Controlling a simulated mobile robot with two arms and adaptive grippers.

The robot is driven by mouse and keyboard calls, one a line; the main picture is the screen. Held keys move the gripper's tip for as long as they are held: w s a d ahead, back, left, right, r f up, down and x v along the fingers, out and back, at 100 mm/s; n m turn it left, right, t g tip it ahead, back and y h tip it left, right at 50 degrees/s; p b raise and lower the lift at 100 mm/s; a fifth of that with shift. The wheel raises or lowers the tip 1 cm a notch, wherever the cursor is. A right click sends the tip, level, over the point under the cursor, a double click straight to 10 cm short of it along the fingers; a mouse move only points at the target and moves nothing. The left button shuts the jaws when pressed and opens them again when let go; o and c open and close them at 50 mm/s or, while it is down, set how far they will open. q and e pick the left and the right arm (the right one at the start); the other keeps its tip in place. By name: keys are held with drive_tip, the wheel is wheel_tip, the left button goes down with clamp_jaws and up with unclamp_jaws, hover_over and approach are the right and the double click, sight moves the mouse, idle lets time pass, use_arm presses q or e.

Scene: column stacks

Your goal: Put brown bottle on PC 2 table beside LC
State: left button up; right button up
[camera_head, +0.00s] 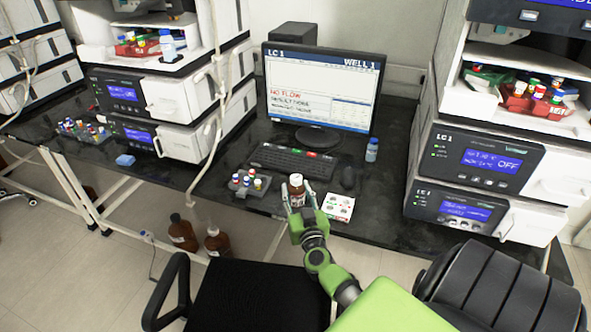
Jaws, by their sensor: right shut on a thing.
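My right gripper (300,207) is shut on a small brown bottle (297,191) with a white cap. It holds the bottle upright at the front edge of the black table (222,211), in front of the keyboard. I cannot tell whether the bottle touches the table. The monitor (322,88) on this table reads LC 1, WELL 1. The LC stack (477,160) on the right is labelled LC 1. No PC 2 label is readable. My left gripper is not in view.
A blue-labelled bottle (371,150) stands right of the monitor. Another LC stack (165,100) is at left. Black chairs (245,295) stand in front. Larger brown bottles (182,233) are on the floor.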

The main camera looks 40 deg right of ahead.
sight(296, 199)
drive_tip(key=shift+w+d+f, duration=0.3)
drive_tip(key=shift+w+f, duration=0.1)
drive_tip(key=shift+f, duration=0.15)
drive_tip(key=shift+w+d+f, duration=0.1)
drive_tip(key=shift+f, duration=0.05)
drive_tip(key=f+b, duration=0.2)
drive_tip(key=f, duration=0.1)
drive_tip(key=shift+w+d+f+b, duration=0.1)
drive_tip(key=shift+w+d+b, duration=0.1)
drive_tip(key=shift+w+b, duration=0.15)
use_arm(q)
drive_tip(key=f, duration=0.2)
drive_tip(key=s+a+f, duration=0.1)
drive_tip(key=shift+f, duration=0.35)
use_arm(e)
drive_tip(key=shift+f, duration=0.3)
drive_tip(key=shift+f, duration=0.2)
drive_tip(key=o, duration=1.2)
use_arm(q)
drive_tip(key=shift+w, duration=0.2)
use_arm(e)
drive_tip(key=shift+o, duration=0.2)
drive_tip(key=shift+r, duration=0.1)
